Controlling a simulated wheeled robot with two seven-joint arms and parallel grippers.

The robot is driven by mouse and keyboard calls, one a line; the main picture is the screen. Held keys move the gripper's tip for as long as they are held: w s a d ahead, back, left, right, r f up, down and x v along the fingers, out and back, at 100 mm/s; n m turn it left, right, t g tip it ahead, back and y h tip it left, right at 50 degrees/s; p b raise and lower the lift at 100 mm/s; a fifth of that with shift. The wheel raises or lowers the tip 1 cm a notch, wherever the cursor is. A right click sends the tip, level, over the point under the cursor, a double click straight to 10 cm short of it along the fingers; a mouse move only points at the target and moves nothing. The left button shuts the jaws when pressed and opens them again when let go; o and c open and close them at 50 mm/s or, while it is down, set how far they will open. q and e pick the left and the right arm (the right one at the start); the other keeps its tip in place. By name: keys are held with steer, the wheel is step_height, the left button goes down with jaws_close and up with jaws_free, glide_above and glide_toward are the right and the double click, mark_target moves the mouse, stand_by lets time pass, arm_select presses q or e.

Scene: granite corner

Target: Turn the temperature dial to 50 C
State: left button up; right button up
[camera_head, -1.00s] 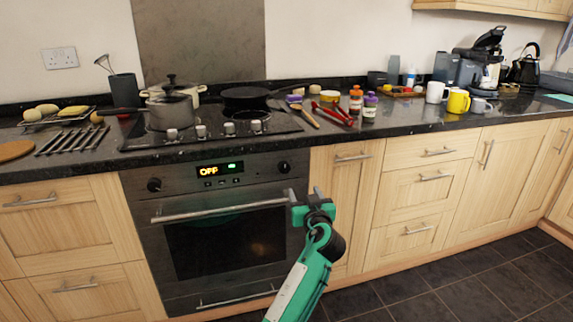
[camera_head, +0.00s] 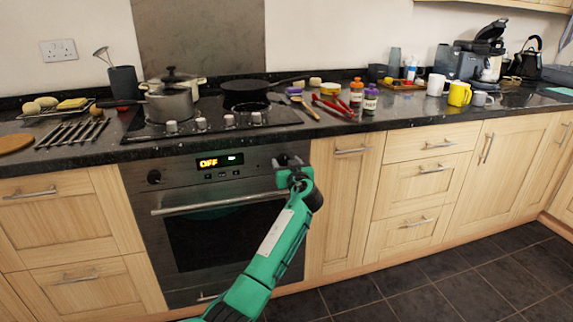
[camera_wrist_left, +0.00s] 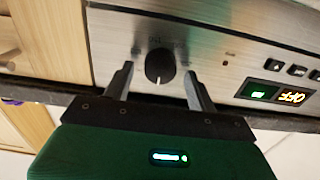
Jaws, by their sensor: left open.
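The built-in oven's control panel (camera_head: 262,160) has a lit display (camera_head: 219,161) reading OFF and a black dial (camera_head: 154,177) at its left end. The right-hand dial is hidden behind my left gripper (camera_head: 292,164) in the head view. In the left wrist view, this round black dial (camera_wrist_left: 160,66) has a pale pointer line and lies between the two spread fingers of my left gripper (camera_wrist_left: 158,68). The gripper is open, with a visible gap on each side of the dial. The markings around the dial are too faint to read. My right gripper is out of view.
The oven door handle (camera_head: 215,205) runs just below the panel. The black counter edge (camera_head: 215,148) overhangs above it. A hob with a saucepan (camera_head: 170,103) and frying pan (camera_head: 246,92) sits on top. Wooden cupboards (camera_head: 343,205) stand at the right.

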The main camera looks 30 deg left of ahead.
arm_select(q)
steer(key=shift+w+a, duration=0.2)
steer(key=c, duration=1)
steer(key=shift+m, duration=0.3)
